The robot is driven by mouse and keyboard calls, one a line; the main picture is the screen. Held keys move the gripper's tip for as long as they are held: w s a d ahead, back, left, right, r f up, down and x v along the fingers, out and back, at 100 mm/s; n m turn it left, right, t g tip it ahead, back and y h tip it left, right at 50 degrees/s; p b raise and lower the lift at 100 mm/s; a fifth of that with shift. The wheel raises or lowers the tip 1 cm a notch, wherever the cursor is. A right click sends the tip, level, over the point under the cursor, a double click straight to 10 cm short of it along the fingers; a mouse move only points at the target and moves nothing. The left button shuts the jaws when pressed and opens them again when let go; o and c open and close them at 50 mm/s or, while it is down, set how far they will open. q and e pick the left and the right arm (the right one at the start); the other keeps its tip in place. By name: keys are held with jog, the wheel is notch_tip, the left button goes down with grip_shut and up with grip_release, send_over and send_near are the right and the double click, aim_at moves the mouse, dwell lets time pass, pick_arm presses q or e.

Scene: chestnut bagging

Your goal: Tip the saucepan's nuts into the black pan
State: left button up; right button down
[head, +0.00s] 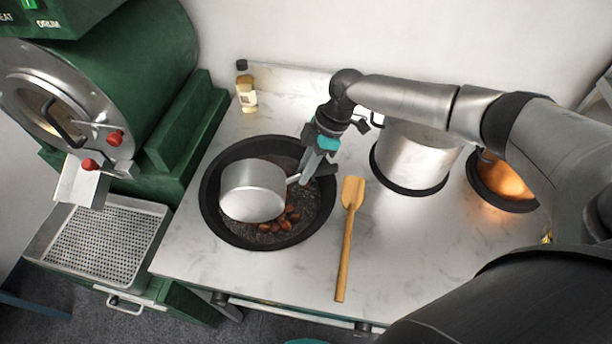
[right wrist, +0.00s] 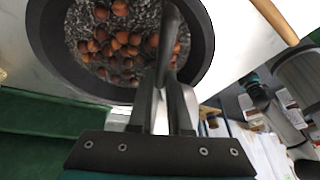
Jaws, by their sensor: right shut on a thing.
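The silver saucepan (head: 252,190) is over the black pan (head: 212,222) in the head view, tipped so that I see its outside and not its inside. Brown nuts (head: 284,222) lie in the black pan, by the saucepan's lower right edge. Several nuts (right wrist: 122,40) also show on the pan's speckled dark floor in the right wrist view. My right gripper (head: 308,176) is shut on the saucepan's handle (right wrist: 170,45), above the black pan's right side. Whether nuts are still inside the saucepan is hidden. My left gripper is not in view.
A wooden spatula (head: 346,240) lies right of the black pan on the marble counter (head: 385,255). A steel pot (head: 412,160) and a copper vessel (head: 500,180) stand further right. A small bottle (head: 246,92) stands behind. A green roaster (head: 125,75) with a perforated tray (head: 108,242) is left.

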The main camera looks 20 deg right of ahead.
jog(key=shift+w+d+f+m+g+y+b, duration=0.2)
jog(key=shift+w+g+b, duration=0.55)
jog(key=shift+b, duration=2.15)
jog(key=shift+w+d+f+m+g+y+b, duration=0.2)
jog(key=shift+w+g+b, duration=0.5)
jog(key=shift+b, duration=2.15)
jog(key=shift+w+a+f+m+g+y+b, duration=0.1)
jog(key=shift+w+f+m+g+y+b, duration=0.2)
jog(key=shift+g+b, duration=1.7)
jog(key=shift+w+d+t+b, duration=0.1)
jog(key=shift+t+b, duration=0.8)
jog(key=shift+t, duration=0.05)
